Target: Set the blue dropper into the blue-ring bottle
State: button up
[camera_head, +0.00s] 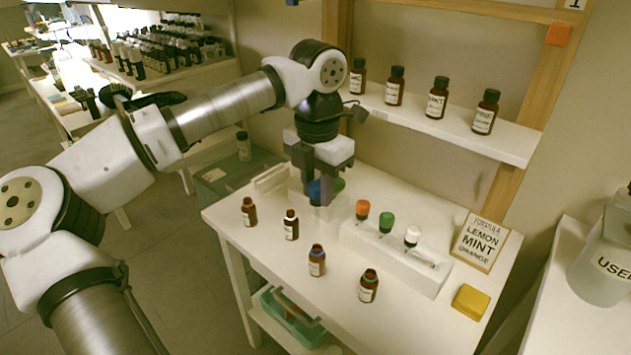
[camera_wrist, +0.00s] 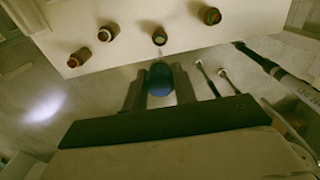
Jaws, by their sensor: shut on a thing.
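My gripper (camera_head: 320,200) points down over the back left of the white table and is shut on the blue dropper (camera_head: 314,190). In the wrist view, the blue dropper (camera_wrist: 160,80) sits between the two fingers (camera_wrist: 160,88). The blue-ring bottle (camera_head: 316,262) is small, brown and labelled. It stands upright near the table's front edge, apart from the gripper and nearer the head camera. The same bottle appears to be the one beyond the dropper in the wrist view (camera_wrist: 161,35). The dropper's tip is hard to make out in the head view.
The white rack (camera_head: 395,258) holds an orange dropper (camera_head: 362,208), a green dropper (camera_head: 386,222) and a white dropper (camera_head: 412,236). Other open bottles stand nearby: green-ring (camera_head: 368,287), white-ring (camera_head: 291,226) and another (camera_head: 249,212). A yellow block (camera_head: 470,301) and a formula sign (camera_head: 480,241) are at right.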

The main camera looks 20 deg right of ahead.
aim_at(317, 225)
jog(key=shift+f, duration=0.2)
jog(key=shift+f+b, duration=1.6)
jog(key=shift+f, duration=0.25)
jog(key=shift+f+b, duration=0.35)
jog(key=shift+f, duration=0.05)
jog(key=shift+f+b, duration=1.6)
jog(key=shift+f, duration=0.5)
jog(key=shift+f+b, duration=1.05)
jog(key=shift+f, duration=0.35)
jog(key=o, duration=0.7)
